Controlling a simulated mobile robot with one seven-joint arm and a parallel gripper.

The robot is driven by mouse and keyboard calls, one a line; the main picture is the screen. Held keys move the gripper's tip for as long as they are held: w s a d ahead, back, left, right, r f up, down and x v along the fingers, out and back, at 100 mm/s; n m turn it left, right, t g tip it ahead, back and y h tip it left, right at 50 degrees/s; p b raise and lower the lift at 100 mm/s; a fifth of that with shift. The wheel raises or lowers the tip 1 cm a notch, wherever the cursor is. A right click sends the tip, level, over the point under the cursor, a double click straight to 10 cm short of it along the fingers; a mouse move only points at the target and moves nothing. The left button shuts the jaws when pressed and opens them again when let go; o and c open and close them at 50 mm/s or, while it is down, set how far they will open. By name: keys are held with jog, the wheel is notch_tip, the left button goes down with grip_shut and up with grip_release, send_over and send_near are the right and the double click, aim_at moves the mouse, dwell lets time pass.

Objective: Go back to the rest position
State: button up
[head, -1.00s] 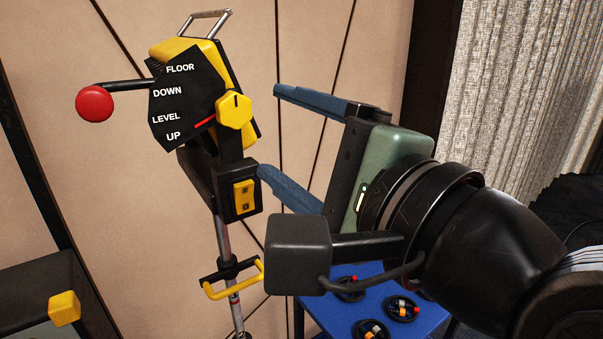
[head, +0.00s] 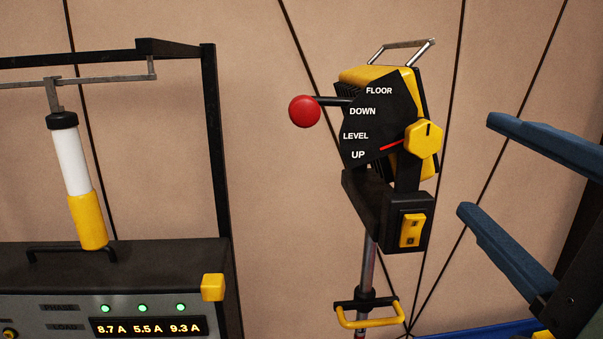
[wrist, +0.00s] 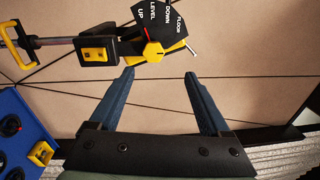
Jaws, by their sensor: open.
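My gripper (head: 475,165) is at the right edge of the head view, its two blue fingers apart with nothing between them. In the wrist view its fingers (wrist: 159,75) are also spread and empty. A control unit on a pole (head: 380,130) stands to the left of the fingers, apart from them. It has a black plate marked FLOOR, DOWN, LEVEL and UP, a yellow knob (head: 423,138) and a red ball handle (head: 304,111) at its left. A red pointer lies between LEVEL and UP. The unit also shows at the top of the wrist view (wrist: 120,50).
A dark console (head: 130,265) at the left has green lamps, an amber display, a yellow corner block (head: 212,287) and a white-yellow cylinder (head: 77,180). A blue surface with dark round items (wrist: 40,125) lies lower left in the wrist view. A panelled wall stands behind.

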jog(key=a+n+t+b, duration=0.8)
jog(key=a+n, duration=0.8)
jog(key=n, duration=0.3)
jog(key=shift+w+f+t+b, duration=0.15)
jog(key=shift+t+b, duration=0.15)
jog(key=shift+b, duration=0.55)
jog(key=shift+c, duration=0.2)
